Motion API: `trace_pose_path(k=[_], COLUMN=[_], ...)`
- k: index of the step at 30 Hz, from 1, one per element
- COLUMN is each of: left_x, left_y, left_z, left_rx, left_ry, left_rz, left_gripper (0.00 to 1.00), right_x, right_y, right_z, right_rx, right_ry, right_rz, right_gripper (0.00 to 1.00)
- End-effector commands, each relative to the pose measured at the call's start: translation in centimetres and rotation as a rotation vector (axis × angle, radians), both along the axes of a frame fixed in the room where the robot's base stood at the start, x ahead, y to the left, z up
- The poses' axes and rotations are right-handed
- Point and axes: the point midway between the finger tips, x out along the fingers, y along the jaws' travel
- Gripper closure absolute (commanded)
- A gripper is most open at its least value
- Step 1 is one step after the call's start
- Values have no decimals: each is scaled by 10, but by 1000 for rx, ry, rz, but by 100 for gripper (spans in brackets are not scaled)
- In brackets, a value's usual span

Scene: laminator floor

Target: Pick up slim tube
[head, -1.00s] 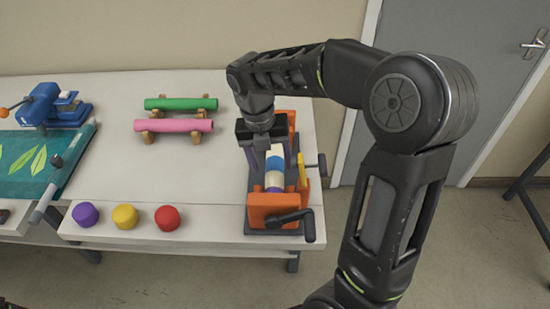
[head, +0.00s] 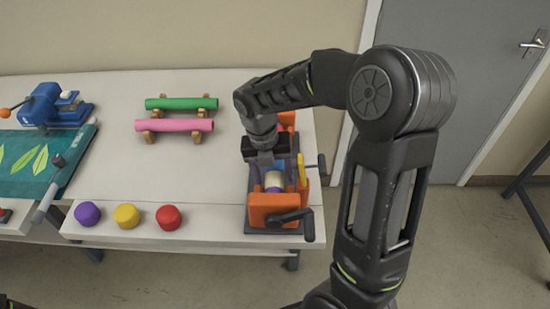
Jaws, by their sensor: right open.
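A slim tube (head: 274,181) lies in the orange-and-grey cranked machine (head: 270,213) at the right end of the table. Only its cream near part shows; my gripper hides the rest. My right gripper (head: 272,176) is open and points down over the machine, with its fingers on either side of the tube. I cannot tell whether they touch it. A green roll (head: 182,103) and a pink roll (head: 174,125) rest on wooden cradles, away from the gripper. My left gripper is not in view.
A purple knob (head: 87,213), a yellow knob (head: 126,216) and a red knob (head: 168,217) stand along the front ledge. A blue press (head: 55,106) and a teal leaf-patterned board (head: 35,160) are at left. The white table's (head: 200,172) middle is clear.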

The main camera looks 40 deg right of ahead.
Motion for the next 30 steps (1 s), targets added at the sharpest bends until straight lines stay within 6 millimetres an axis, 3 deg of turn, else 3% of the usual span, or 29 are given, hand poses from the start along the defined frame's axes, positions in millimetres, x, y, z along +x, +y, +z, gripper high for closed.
trace_pose_path(k=[2, 25, 30], left_x=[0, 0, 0], left_y=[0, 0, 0], left_z=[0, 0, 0], left_rx=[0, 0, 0], left_ry=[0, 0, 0], left_rz=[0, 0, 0], left_gripper=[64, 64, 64], right_x=[0, 0, 0], right_y=[0, 0, 0], right_z=[0, 0, 0], right_rx=[0, 0, -1], right_ry=[0, 0, -1], right_rz=[0, 0, 0], right_gripper=[36, 99, 100])
